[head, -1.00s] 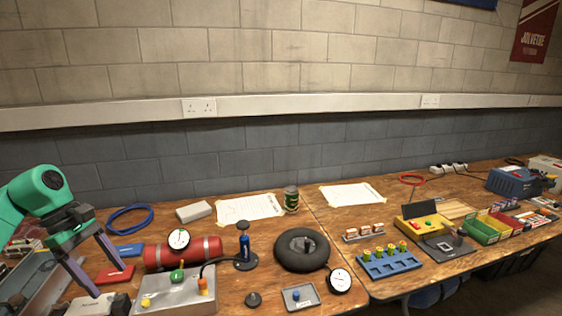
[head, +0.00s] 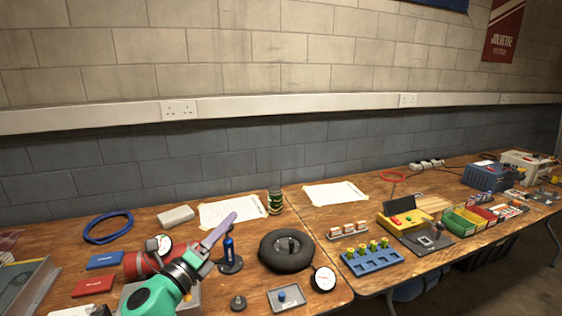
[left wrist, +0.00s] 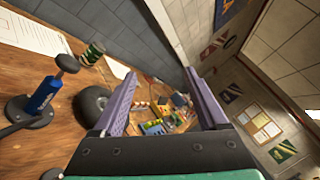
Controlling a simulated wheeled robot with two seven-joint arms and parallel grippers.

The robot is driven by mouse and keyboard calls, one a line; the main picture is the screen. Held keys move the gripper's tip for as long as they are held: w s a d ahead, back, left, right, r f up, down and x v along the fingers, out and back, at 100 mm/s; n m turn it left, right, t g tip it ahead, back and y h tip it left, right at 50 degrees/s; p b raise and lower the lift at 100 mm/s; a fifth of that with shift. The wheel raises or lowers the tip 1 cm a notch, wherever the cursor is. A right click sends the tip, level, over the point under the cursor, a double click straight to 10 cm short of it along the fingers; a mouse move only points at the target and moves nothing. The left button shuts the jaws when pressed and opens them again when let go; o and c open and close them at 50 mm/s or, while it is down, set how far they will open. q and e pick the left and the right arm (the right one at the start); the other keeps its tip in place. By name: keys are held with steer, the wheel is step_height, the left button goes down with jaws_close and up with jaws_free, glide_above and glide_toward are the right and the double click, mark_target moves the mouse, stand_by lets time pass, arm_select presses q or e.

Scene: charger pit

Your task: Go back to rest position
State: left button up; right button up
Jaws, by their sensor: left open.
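My left gripper (head: 215,238) is over the left part of the workbench, in front of the red cylinder (head: 137,264) and partly hiding it. Its purple fingers point up and to the right, near the blue hand pump (head: 228,250). In the left wrist view the gripper (left wrist: 160,95) is open, with its two fingers apart and nothing between them. My right gripper is not in view.
The bench holds a black tyre (head: 270,257), a pressure gauge (head: 323,279), a blue tray of green-topped parts (head: 373,263), a yellow charger unit (head: 404,220) and a green can (head: 274,201). A brick wall (head: 250,60) stands behind.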

arm_select(q)
steer(key=s+a+f+n+g+y, duration=0.1)
steer(key=s+a+f+n+y, duration=0.2)
steer(key=f+n, duration=0.2)
steer(key=s+a+f+n+g+y, duration=0.2)
steer(key=a+f+n+y, duration=0.1)
steer(key=n, duration=0.5)
steer(key=s+a+f+n+g+y, duration=0.1)
steer(key=s+a+f+n+y, duration=0.2)
steer(key=f+n, duration=0.4)
steer(key=shift+s+a+f+g+y, duration=0.3)
steer(key=shift+a+f+y, duration=0.25)
steer(key=shift+y, duration=0.25)
steer(key=s+f+n+g+h, duration=0.1)
steer(key=s+f+n+g, duration=0.4)
steer(key=s, duration=0.5)
steer(key=s+f+n+g, duration=0.45)
steer(key=s+f, duration=0.35)
steer(key=s, duration=0.2)
step_height(320, 180, down, 18)
steer(key=s+f+m+g+p, duration=0.1)
steer(key=s+p, duration=0.1)
steer(key=s+a+f+g+p, duration=0.1)
steer(key=s+a+f, duration=0.1)
steer(key=s+f, duration=1.1)
steer(key=s, duration=0.4)
steer(key=shift+a+f, duration=0.2)
steer(key=shift+f, duration=0.1)
